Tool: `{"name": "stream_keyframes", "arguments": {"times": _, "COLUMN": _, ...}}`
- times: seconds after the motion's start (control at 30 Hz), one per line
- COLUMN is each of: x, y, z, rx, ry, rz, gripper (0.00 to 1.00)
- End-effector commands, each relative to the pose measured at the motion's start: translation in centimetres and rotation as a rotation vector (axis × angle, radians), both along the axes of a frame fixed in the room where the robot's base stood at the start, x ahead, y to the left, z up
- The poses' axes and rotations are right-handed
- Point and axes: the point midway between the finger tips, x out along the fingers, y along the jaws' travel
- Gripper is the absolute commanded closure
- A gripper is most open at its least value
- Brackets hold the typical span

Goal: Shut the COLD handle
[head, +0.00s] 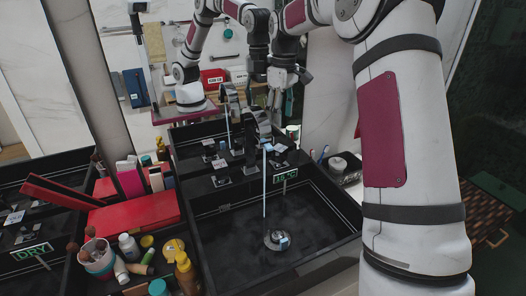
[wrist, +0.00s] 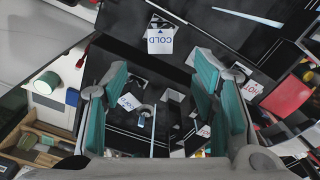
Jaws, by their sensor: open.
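My gripper (head: 290,82) hangs above the back right of the black sink (head: 230,250) near the tap (head: 263,125). In the wrist view my gripper (wrist: 161,78) is open, with its teal fingers wide apart and nothing held. A COLD card (wrist: 160,40) lies just beyond the fingertips, and another card reading COLD (wrist: 130,102) shows between the fingers. A HOT card (wrist: 250,90) lies to the right, outside the fingers. A thin stream of water (head: 264,185) runs from the tap to the drain (head: 277,240). I cannot clearly make out the COLD handle.
A mirror behind the sink repeats the tap and my arm. A red box (head: 135,214), bottles and a brush cup (head: 97,256) crowd the left counter. A dish (head: 340,166) stands at the right. The basin interior is mostly clear.

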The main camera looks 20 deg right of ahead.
Motion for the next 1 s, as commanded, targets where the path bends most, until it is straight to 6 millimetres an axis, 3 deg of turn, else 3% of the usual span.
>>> {"name": "stream_keyframes", "arguments": {"times": 0.17, "x": 0.0, "y": -0.1, "z": -1.6, "rx": 0.001, "ry": 0.004, "rz": 0.000, "gripper": 0.47}}
{"name": "stream_keyframes", "arguments": {"times": 0.7, "x": -0.1, "y": 0.0, "z": -11.4, "rx": 0.002, "ry": 0.003, "rz": 0.000, "gripper": 0.47}}
{"name": "stream_keyframes", "arguments": {"times": 1.0, "x": 0.0, "y": 0.0, "z": -13.7, "rx": 0.001, "ry": 0.000, "rz": -0.001, "gripper": 0.47}}
